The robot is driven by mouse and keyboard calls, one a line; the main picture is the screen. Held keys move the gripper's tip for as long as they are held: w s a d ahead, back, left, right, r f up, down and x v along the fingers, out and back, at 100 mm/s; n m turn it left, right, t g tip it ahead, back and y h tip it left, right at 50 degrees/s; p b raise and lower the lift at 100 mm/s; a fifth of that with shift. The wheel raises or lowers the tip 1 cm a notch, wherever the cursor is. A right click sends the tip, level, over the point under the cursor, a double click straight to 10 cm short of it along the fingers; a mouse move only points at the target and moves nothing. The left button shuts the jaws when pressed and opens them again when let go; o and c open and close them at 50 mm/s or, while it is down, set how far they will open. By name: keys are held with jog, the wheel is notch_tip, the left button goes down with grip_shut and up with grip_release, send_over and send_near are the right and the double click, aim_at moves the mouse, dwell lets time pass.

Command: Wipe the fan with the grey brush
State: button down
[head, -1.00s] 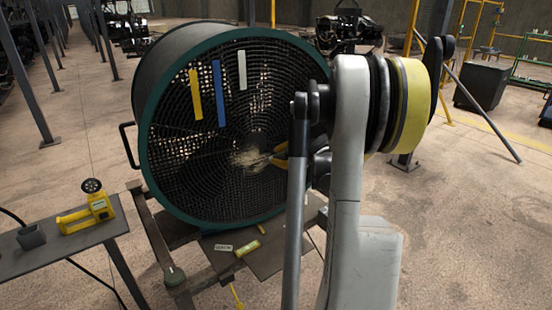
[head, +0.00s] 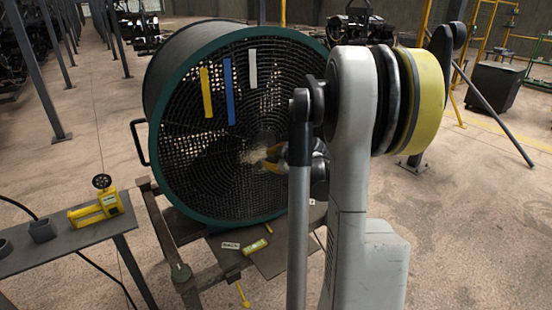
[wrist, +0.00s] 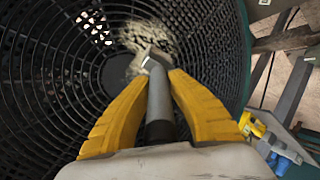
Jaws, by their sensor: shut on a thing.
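The fan (head: 192,165) is a large drum with a dark green rim and a black ring grille facing me. The brush (wrist: 157,95) has a grey handle and pale, frayed bristles; its bristles (head: 252,156) also show in the head view near the middle of the grille. My gripper (wrist: 158,78) has yellow fingers shut around the brush handle, and the bristles point at the grille. In the head view my gripper (head: 273,156) is partly hidden by my arm. The bristles look to be at the grille, but I cannot tell whether they touch.
Yellow, blue and white strips (head: 229,91) hang on the upper grille. A yellow tool (head: 95,210) stands on the grey side table (head: 75,240) at left. A dark bin (head: 500,88) stands behind right.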

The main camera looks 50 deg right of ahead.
jog(key=shift+w+a, duration=1.4)
jog(key=shift+a, duration=2.1)
jog(key=s+d+r, duration=0.1)
jog(key=s+d, duration=0.2)
jog(key=d, duration=0.4)
jog(key=s+d+r, duration=0.2)
jog(key=d, duration=0.4)
jog(key=w+a+p, duration=0.2)
jog(key=w+a, duration=0.3)
jog(key=a, duration=0.8)
jog(key=s+d, duration=0.4)
jog(key=d, duration=0.6)
jog(key=shift+r+b, duration=0.3)
jog(key=shift+b, duration=0.15)
dwell(0.4)
